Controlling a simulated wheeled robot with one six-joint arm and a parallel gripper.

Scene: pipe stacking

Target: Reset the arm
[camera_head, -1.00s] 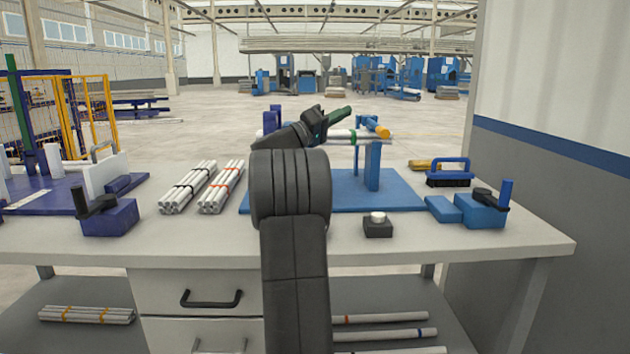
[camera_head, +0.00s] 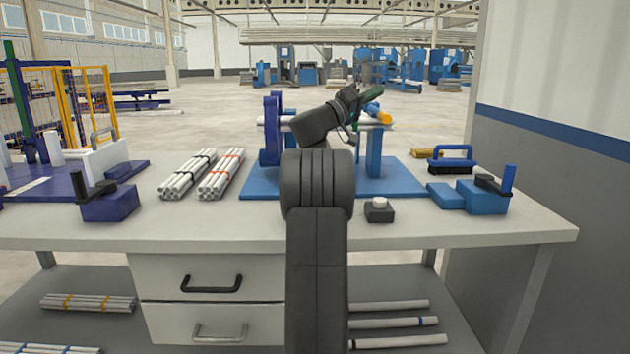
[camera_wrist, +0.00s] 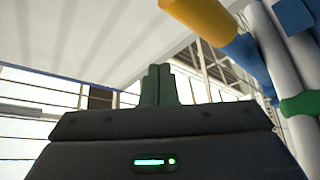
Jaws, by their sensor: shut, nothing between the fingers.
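My gripper (camera_head: 372,98) is raised over the right part of the blue fixture (camera_head: 405,190), pointing right and away. In the wrist view its green fingers (camera_wrist: 158,86) are together with nothing between them. A white pipe (camera_head: 285,122) lies across the fixture's blue uprights (camera_head: 373,155), partly hidden behind my arm. A yellow-orange piece (camera_head: 377,113) is at the right end, just below and beside the fingers. The wrist view shows a yellow cylinder (camera_wrist: 200,20) at the top and white pipes with a green band (camera_wrist: 301,104) at the right, apart from the fingers.
Two bundles of white pipes (camera_head: 188,174) lie left of the fixture. A small black button box (camera_head: 379,210), a blue clamp block (camera_head: 482,197) and a blue-handled brush (camera_head: 451,160) stand to the right. The bench's front strip (camera_head: 420,229) is mostly clear.

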